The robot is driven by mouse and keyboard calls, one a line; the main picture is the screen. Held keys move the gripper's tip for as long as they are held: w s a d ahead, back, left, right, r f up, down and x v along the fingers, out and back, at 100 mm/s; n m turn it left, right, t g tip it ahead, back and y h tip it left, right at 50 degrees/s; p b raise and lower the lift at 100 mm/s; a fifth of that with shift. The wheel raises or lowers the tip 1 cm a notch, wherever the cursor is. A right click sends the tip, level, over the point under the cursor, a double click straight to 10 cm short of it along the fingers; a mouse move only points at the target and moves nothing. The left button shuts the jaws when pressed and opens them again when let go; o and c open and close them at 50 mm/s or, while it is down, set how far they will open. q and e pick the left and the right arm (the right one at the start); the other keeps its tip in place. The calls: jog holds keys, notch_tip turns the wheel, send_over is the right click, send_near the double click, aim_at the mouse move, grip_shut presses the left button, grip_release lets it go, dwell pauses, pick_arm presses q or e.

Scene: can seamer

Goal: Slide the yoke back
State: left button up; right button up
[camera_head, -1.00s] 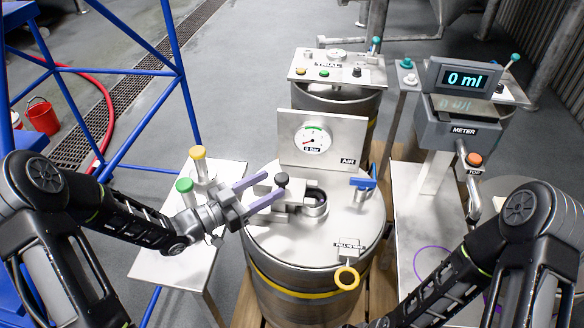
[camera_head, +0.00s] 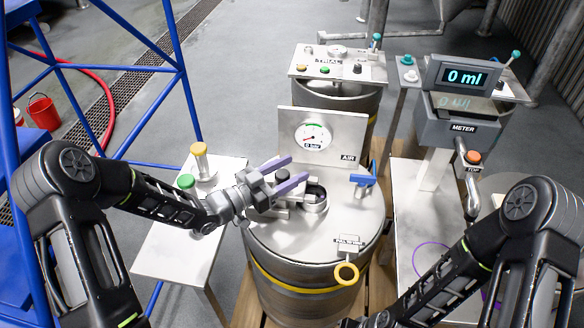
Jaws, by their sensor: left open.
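The yoke (camera_head: 280,196) appears to be the small metal block on the lid of the steel drum (camera_head: 300,240). A dark knob (camera_head: 283,174) stands on it. It sits just left of a short round metal neck (camera_head: 314,197). My left gripper (camera_head: 298,169) reaches in from the left with its two purple fingers apart. The fingers pass on either side of the knob, one behind it and one in front. I cannot tell whether they touch it. The fingers hide part of the yoke. My right arm is at the lower right, and its gripper is out of the picture.
An AIR gauge panel (camera_head: 345,136) stands behind the neck. A blue handle (camera_head: 363,180) is right of it, and a yellow ring (camera_head: 345,273) hangs at the front. A side table (camera_head: 170,250) with green and yellow knobs is left. The meter (camera_head: 455,130) stands right.

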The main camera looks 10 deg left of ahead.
pick_arm(q)
jog(key=shift+w+d, duration=0.25)
grip_shut()
dwell(0.5)
dwell(0.9)
